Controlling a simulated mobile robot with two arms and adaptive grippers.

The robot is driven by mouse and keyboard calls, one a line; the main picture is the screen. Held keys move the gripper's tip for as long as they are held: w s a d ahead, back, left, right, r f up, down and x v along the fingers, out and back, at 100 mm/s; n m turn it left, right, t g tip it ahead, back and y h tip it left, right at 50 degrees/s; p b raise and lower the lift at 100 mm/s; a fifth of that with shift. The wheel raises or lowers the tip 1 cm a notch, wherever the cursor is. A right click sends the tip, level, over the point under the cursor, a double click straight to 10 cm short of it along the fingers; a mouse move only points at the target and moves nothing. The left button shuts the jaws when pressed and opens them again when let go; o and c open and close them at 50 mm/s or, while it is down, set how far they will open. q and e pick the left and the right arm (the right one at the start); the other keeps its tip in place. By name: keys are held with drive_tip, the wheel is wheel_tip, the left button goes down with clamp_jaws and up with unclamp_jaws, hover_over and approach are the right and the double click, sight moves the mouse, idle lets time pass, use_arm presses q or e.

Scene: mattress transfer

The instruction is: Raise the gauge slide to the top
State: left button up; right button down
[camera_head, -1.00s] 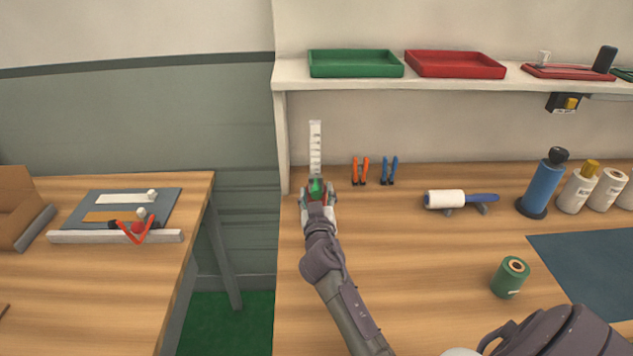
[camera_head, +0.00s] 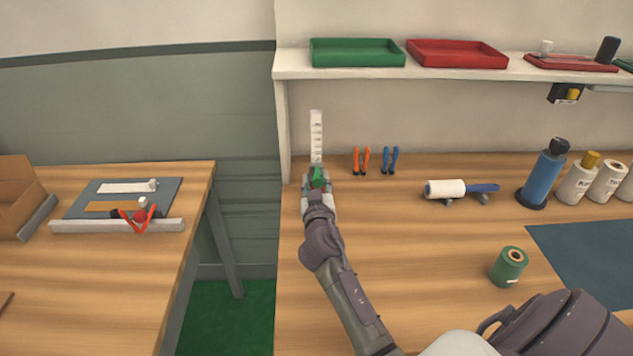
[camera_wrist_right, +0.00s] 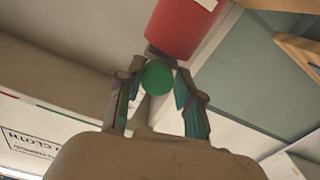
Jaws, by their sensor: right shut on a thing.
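The gauge is an upright white scale (camera_head: 316,137) with dark marks, at the back left of the right-hand bench. Its green slide (camera_head: 317,176) is low on the scale. My right gripper (camera_head: 317,183) is shut on the green slide from the front, and its fingers partly hide the slide and the gauge's foot. In the right wrist view a round green end (camera_wrist_right: 157,78) sits between the two fingers. My left gripper is not in view.
Orange pliers (camera_head: 361,161) and blue pliers (camera_head: 390,160) stand just right of the gauge. A shelf edge (camera_head: 440,75) with a green tray (camera_head: 357,53) and a red tray (camera_head: 457,54) overhangs behind. A lint roller (camera_head: 446,189) lies further right.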

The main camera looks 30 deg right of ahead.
sight(318, 177)
wheel_tip(318, 177, up, 13)
drive_tip(key=p, duration=0.8)
drive_tip(key=shift+d, duration=0.25)
drive_tip(key=c, duration=0.9)
unclamp_jaws()
drive_tip(key=shift+o, duration=0.3)
drive_tip(key=shift+d+f, duration=0.15)
drive_tip(key=shift+d, duration=0.05)
drive_tip(key=v, duration=0.7)
drive_tip(key=shift+s+a, duration=0.2)
drive_tip(key=shift+s, duration=0.05)
